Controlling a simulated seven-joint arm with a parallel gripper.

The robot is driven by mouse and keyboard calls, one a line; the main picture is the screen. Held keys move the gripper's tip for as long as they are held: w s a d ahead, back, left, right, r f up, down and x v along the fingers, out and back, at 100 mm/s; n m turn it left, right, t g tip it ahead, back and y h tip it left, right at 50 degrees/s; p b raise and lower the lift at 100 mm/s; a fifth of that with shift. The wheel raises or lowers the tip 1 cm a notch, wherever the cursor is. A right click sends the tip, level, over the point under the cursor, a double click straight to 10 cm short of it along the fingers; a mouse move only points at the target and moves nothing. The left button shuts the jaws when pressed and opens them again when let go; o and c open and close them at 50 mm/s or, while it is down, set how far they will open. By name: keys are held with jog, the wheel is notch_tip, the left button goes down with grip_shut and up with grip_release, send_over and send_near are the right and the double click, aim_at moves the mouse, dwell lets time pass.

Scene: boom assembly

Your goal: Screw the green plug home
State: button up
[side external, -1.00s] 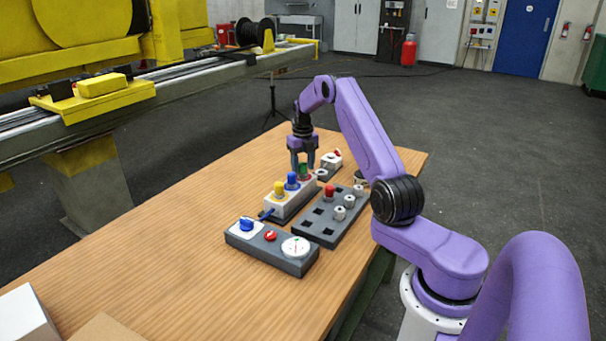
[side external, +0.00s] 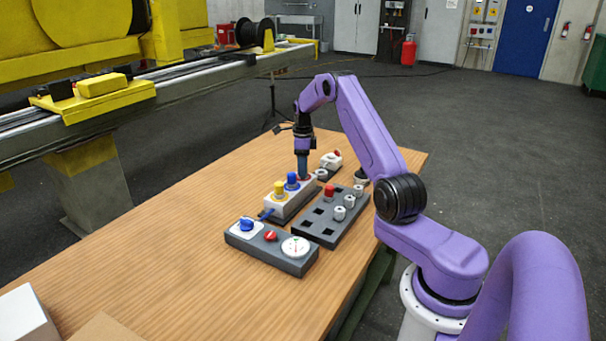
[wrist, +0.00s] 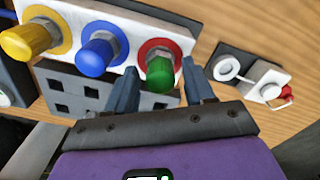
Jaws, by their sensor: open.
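The green plug (wrist: 160,76) sits in the red-ringed port of a white block (side external: 278,201), at the end of a row with a blue plug (wrist: 96,57) and a yellow plug (wrist: 28,40). My gripper (wrist: 161,66) is open, with one finger on each side of the green plug and a gap to each finger. In the side view my gripper (side external: 303,176) points down over the block's far end, and its fingers hide the green plug. How far the plug is screwed in cannot be told.
A dark tray (side external: 322,238) with square holes, a red-topped plug (side external: 329,192) and several grey fittings stands right of the block. A panel (side external: 262,249) with a blue knob, red button and dial is in front. A small white unit (side external: 331,161) stands behind.

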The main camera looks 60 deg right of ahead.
jog(key=shift+n, duration=0.3)
jog(key=n, duration=1.2)
dwell(0.3)
